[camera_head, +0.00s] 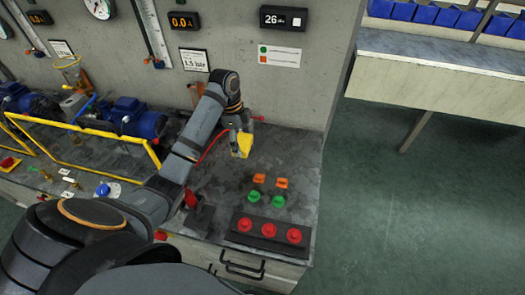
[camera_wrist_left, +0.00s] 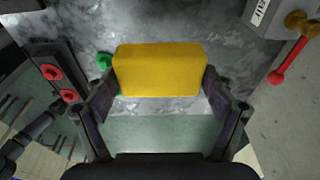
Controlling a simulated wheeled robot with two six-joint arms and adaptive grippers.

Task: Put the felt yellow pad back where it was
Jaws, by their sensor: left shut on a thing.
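The yellow pad (camera_head: 244,147) is a small block held at the end of my left arm, over the right part of the grey bench top (camera_head: 220,180). My left gripper (camera_head: 239,138) is shut on it. In the left wrist view the yellow pad (camera_wrist_left: 158,70) lies across between the two fingers of my left gripper (camera_wrist_left: 160,88), one at each end. It looks raised above the bench, but the exact gap is unclear. The right gripper is not in view.
Orange pieces (camera_head: 259,180) and green pieces (camera_head: 253,197) sit on the bench in front of the pad. Nearer is a dark panel (camera_head: 257,238) with three red knobs. Blue pumps (camera_head: 138,118) behind a yellow rail stand at left. A wall rises behind.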

